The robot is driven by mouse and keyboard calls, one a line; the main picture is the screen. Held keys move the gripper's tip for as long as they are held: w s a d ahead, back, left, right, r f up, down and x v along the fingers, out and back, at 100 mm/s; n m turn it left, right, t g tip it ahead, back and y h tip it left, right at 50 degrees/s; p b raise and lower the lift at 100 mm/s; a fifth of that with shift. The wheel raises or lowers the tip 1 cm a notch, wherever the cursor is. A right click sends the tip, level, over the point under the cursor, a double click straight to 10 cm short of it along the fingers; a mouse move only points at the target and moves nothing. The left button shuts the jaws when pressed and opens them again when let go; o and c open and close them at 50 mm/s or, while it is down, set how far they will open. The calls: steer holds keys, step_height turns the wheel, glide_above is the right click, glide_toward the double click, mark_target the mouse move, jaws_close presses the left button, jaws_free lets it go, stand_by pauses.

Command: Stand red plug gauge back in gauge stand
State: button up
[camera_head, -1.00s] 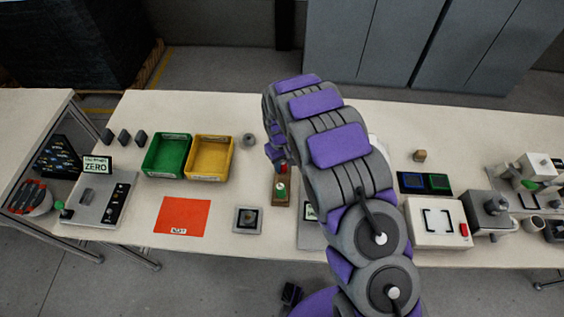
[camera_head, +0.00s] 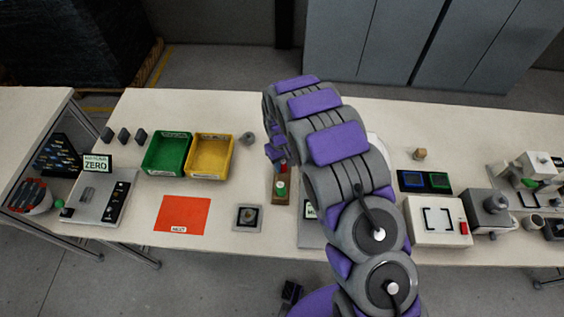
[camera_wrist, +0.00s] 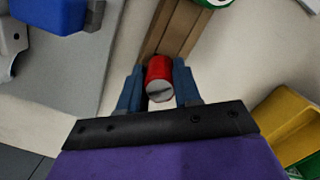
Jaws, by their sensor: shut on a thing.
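The red plug gauge (camera_wrist: 159,79) is between the two blue fingers of my gripper (camera_wrist: 159,88) in the wrist view, its grey end facing the camera. My gripper is shut on it. The brown gauge stand (camera_wrist: 180,30) lies just beyond it, with a green gauge (camera_wrist: 214,2) at the far end. In the head view the red gauge (camera_head: 283,169) shows at the back end of the stand (camera_head: 280,200), behind the green gauge (camera_head: 280,187). My arm partly hides this area. I cannot tell whether the red gauge's lower end is in the stand or above it.
A yellow bin (camera_head: 229,158) and a green bin (camera_head: 184,155) stand left of the stand. A square block (camera_head: 247,218) and an orange mat (camera_head: 181,215) lie at the front left. A grey plate (camera_wrist: 65,75) lies beside the stand.

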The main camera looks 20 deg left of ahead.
stand_by(0.4)
steer(key=o, duration=1.1)
steer(key=shift+r, duration=0.1)
steer(key=r, duration=0.5)
steer(key=a+r+p, duration=0.1)
steer(key=r, duration=0.5)
steer(key=w+r+p, duration=0.1)
steer(key=r, duration=0.5)
steer(key=shift+a, duration=0.15)
